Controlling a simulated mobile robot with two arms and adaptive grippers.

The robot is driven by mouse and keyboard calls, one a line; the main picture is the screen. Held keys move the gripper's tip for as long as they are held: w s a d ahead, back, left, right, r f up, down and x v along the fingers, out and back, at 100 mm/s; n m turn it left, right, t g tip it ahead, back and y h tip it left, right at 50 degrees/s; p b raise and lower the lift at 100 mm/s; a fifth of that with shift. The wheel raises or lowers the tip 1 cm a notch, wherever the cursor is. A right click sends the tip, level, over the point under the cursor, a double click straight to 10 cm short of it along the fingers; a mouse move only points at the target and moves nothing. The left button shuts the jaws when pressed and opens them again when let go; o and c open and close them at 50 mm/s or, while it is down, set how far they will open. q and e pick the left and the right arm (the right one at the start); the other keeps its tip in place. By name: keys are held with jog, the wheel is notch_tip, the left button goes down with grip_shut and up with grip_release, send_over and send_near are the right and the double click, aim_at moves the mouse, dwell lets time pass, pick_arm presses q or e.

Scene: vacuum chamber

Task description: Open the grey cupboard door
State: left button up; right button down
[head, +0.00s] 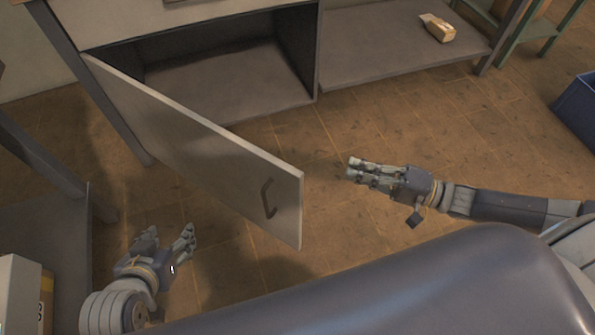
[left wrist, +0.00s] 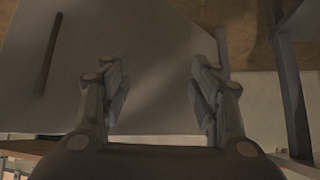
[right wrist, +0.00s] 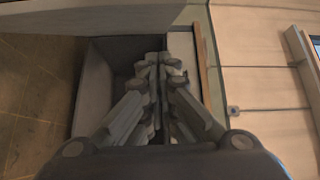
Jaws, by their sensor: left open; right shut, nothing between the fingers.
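The grey cupboard door (head: 200,140) is swung well out from its cupboard (head: 225,82), with its hinged side at the left. The cupboard's dark inside and bare floor show in the head view. A dark bar handle (head: 268,198) is near the door's free edge, and it shows at the left of the left wrist view (left wrist: 50,52). My left gripper (head: 170,232) is open and empty, in front of the door's face and left of the handle. My right gripper (head: 353,171) is shut and empty, right of the door's free edge and apart from it.
A small cardboard box (head: 437,28) lies on the low shelf (head: 385,45) right of the cupboard. A blue bin (head: 577,110) stands at the far right. A grey table or shelf (head: 55,240) is at the left. The tiled floor (head: 430,130) right of the door is clear.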

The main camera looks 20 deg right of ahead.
pick_arm(q)
jog(key=w+d+r+t+h+b, duration=0.1)
jog(key=w+d+r+t+b, duration=0.2)
jog(key=w+r+t, duration=0.4)
jog(key=shift+r+t+h, duration=0.3)
jog(key=shift+r+h, duration=0.1)
jog(key=shift+r, duration=1.9)
pick_arm(e)
jog(key=w+a, duration=0.4)
jog(key=a, duration=0.6)
jog(key=shift+a+r+m, duration=0.25)
jog(key=shift+r+m, duration=0.05)
jog(key=shift+r, duration=0.1)
pick_arm(q)
jog(key=shift+w, duration=0.1)
